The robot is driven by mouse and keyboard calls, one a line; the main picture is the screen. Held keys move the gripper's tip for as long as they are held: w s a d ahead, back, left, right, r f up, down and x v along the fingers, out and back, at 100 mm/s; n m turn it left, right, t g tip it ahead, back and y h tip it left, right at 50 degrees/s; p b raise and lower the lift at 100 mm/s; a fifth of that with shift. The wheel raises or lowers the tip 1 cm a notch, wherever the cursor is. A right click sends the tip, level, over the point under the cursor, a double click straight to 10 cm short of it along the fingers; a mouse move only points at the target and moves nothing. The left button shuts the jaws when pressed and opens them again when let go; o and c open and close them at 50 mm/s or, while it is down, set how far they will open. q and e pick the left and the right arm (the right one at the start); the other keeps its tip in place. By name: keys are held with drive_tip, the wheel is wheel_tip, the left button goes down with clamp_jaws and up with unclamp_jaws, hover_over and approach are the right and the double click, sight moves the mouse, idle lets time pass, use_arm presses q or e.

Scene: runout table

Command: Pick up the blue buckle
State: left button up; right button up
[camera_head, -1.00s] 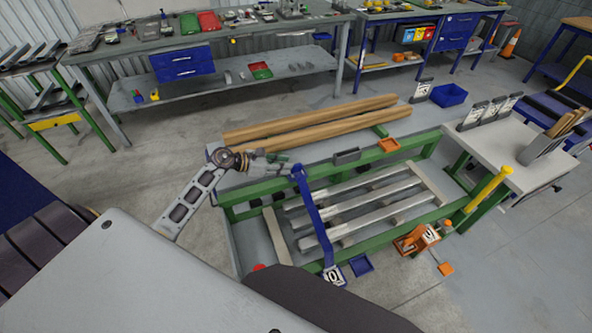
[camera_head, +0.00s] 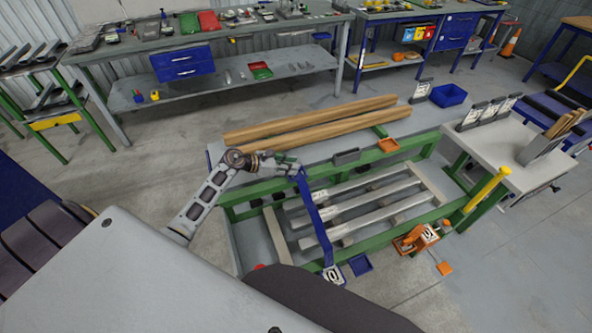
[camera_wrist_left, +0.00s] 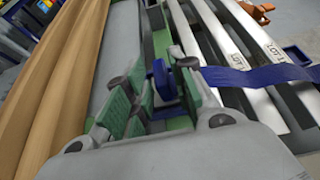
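The blue buckle (camera_head: 296,171) is at the upper end of a blue strap (camera_head: 316,217), at the rear green rail of the rack. The strap runs across the metal bars to a tag marked 0 near the front rail. My left gripper (camera_head: 286,164) is at the buckle. In the left wrist view the buckle (camera_wrist_left: 164,82) stands between the two green-padded fingers (camera_wrist_left: 161,92), which are apart. The fingers partly hide the buckle, and I cannot tell whether either pad touches it. My right gripper is not in view.
Two long wooden beams (camera_head: 310,121) lie on the grey table just behind the gripper. An orange device (camera_head: 417,239) sits at the front rail.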

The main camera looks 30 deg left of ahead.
use_arm(q)
drive_tip(key=shift+x, duration=1.25)
clamp_jaws()
